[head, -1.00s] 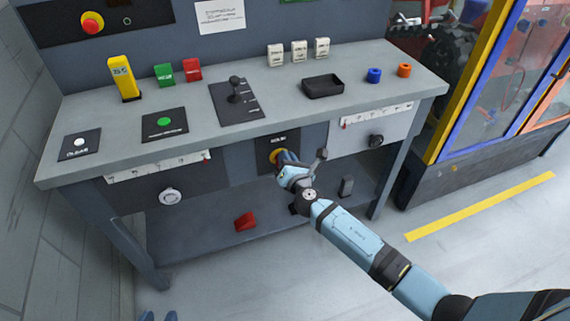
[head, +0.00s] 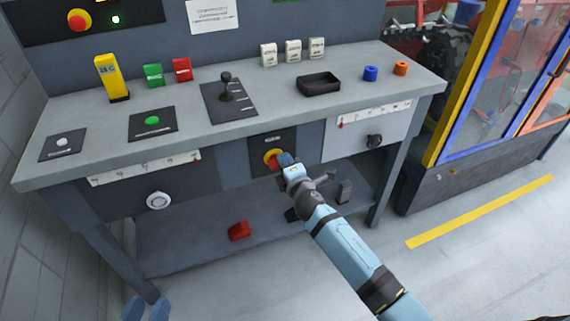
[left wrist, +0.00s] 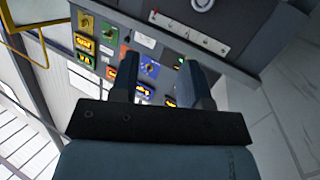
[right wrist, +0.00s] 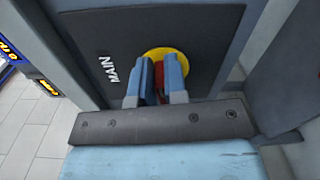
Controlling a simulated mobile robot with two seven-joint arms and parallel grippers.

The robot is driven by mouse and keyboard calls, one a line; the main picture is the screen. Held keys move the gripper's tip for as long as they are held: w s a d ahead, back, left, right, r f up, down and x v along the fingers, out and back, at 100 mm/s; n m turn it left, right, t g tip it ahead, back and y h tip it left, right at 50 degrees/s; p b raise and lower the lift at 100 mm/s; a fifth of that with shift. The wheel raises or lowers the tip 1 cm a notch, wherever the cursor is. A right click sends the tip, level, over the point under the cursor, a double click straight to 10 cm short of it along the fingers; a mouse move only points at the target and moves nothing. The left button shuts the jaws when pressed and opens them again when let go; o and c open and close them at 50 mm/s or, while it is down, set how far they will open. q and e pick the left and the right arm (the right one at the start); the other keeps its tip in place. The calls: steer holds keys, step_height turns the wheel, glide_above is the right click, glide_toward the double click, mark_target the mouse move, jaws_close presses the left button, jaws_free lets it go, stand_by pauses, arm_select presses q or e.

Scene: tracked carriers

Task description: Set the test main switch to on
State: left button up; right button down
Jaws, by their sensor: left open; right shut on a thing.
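The main switch is a red handle on a yellow disc (head: 268,157), set in a dark plate (head: 262,142) on the bench's front. In the right wrist view the plate reads MAIN and the yellow disc (right wrist: 178,54) shows behind my fingers. My right gripper (head: 283,160) is at the switch. In the right wrist view it (right wrist: 160,72) is shut on the red handle, one finger on each side, hiding part of it. My left gripper (head: 147,309) is open and empty at the bottom left, away from the bench; it also shows in the left wrist view (left wrist: 160,78).
The bench top (head: 190,140) holds a yellow block (head: 112,78), a lever (head: 226,88) and a black tray (head: 318,84). A red pedal (head: 239,231) lies below. A caged machine (head: 490,130) stands right.

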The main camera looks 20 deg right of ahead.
arm_select(q)
steer(key=shift+d+r, duration=0.2)
steer(key=shift+r, duration=0.05)
arm_select(e)
steer(key=shift+f+m, duration=0.2)
steer(key=shift+m, duration=0.4)
arm_select(q)
steer(key=shift+w+r, duration=0.1)
steer(key=shift+r, duration=0.25)
arm_select(e)
steer(key=c, duration=1.2)
jaws_free()
arm_select(q)
steer(key=shift+f, duration=0.1)
arm_select(e)
steer(key=shift+o, duration=0.2)
arm_select(q)
steer(key=shift+f, duration=0.1)
arm_select(e)
steer(key=shift+s, duration=0.1)
